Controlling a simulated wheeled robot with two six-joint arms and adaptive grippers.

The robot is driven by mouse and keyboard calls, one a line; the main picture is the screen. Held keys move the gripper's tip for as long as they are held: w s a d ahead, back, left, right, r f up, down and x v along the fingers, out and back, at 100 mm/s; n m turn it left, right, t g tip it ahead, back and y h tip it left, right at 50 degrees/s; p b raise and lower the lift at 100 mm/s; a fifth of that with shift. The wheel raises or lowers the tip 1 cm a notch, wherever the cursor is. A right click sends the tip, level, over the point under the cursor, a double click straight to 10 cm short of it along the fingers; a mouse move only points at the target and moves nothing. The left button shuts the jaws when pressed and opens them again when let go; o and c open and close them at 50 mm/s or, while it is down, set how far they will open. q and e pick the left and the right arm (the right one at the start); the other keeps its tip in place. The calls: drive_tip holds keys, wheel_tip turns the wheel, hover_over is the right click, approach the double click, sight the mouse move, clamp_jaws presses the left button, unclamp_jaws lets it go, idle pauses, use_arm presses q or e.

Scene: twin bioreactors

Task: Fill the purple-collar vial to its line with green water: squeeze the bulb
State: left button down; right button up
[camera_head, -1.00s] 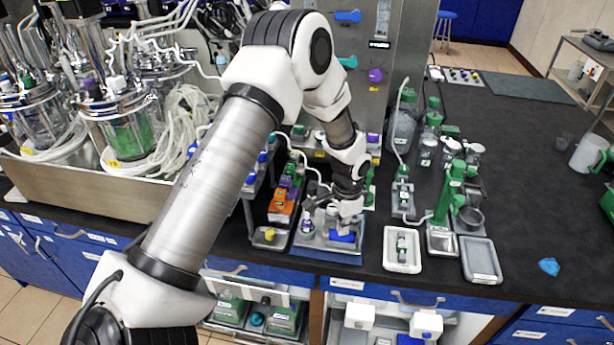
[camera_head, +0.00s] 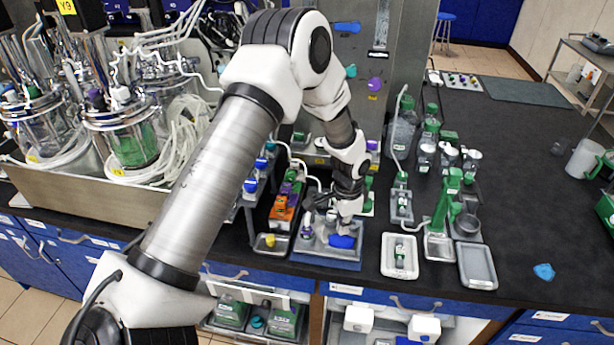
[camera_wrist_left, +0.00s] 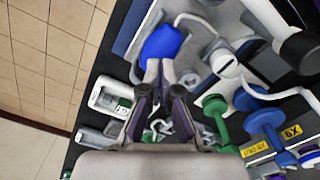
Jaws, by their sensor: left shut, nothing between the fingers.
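The blue bulb (camera_head: 341,241) lies on a grey tray on a blue base (camera_head: 325,262) near the front edge of the bench. It also shows in the left wrist view (camera_wrist_left: 162,45). My left gripper (camera_head: 343,226) is over the bulb, with its fingers pointing down. In the left wrist view its two fingers (camera_wrist_left: 158,68) are together, with their tips at the bulb's near edge; nothing shows between them. I cannot tell whether they press on it. A small vial with a purplish collar (camera_head: 307,230) stands at the tray's left. Its liquid level is too small to read. My right gripper is not seen.
Left of the tray is a rack with orange, green and purple parts (camera_head: 284,207). To the right are a white tray (camera_head: 399,270), a green stand (camera_head: 444,205) and a grey tray (camera_head: 477,281). Bioreactor vessels (camera_head: 128,135) stand at the left.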

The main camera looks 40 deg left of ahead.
sight(342, 237)
use_arm(q)
drive_tip(key=shift+f+b, duration=0.6)
drive_tip(key=shift+f, duration=0.6)
drive_tip(key=shift+f+b, duration=0.3)
drive_tip(key=shift+f, duration=0.2)
drive_tip(key=shift+r+p, duration=1.6)
drive_tip(key=shift+r, duration=0.15)
drive_tip(key=shift+f, duration=0.1)
